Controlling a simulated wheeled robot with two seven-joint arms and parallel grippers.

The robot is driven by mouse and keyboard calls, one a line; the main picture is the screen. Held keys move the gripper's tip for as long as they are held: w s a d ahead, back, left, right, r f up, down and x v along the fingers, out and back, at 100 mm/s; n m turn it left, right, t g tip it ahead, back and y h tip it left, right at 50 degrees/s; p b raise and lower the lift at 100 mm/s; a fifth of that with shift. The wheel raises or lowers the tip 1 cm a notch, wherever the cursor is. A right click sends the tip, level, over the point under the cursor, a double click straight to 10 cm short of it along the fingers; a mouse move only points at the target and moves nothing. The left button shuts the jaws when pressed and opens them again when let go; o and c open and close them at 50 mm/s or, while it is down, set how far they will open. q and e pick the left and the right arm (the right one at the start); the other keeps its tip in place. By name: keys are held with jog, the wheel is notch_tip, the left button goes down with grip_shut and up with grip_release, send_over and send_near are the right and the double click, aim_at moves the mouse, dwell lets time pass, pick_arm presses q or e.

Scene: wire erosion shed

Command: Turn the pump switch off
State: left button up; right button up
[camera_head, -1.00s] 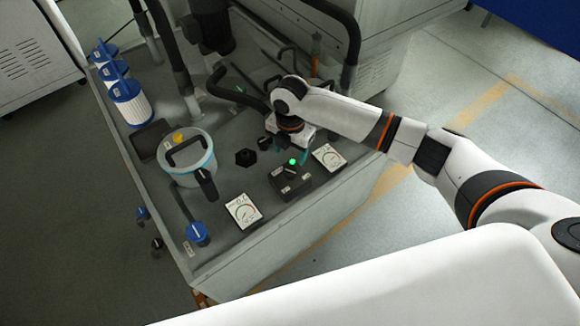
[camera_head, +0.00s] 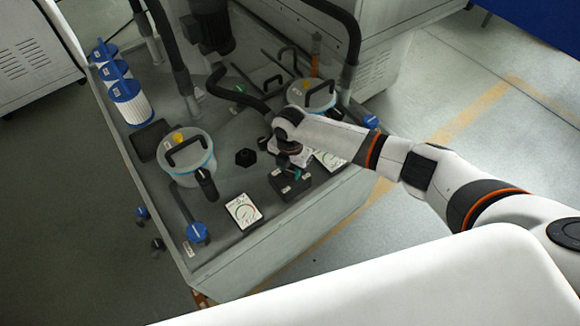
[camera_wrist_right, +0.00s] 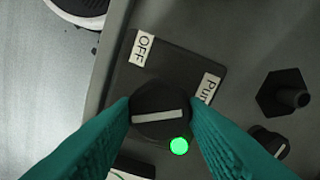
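The pump switch is a dark box (camera_head: 290,184) on the grey tank top. In the right wrist view it has a round black knob (camera_wrist_right: 160,108) with a white pointer line lying nearly crosswise. A green lamp (camera_wrist_right: 179,146) is lit beside the knob. My right gripper (camera_wrist_right: 160,104) is open, its teal fingers on either side of the knob; I cannot tell whether they touch it. My left gripper is not in view.
Lidded canisters (camera_head: 187,160) with handles, a black hex fitting (camera_head: 246,157), hoses and blue-capped filters (camera_head: 130,103) stand around. The tank's front edge is close.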

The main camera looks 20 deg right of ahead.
jog(key=c, duration=0.4)
jog(key=shift+r+m+p, duration=0.15)
jog(key=shift+m+p, duration=0.75)
jog(key=shift+m, duration=0.1)
jog(key=m+p, duration=0.1)
jog(key=m, duration=0.1)
jog(key=shift+m+p, duration=0.3)
jog(key=shift+p, duration=0.05)
jog(key=m+p, duration=0.2)
jog(key=m, duration=0.1)
jog(key=shift+m, duration=0.3)
jog(key=shift+m+p, duration=0.85)
jog(key=shift+m, duration=1.05)
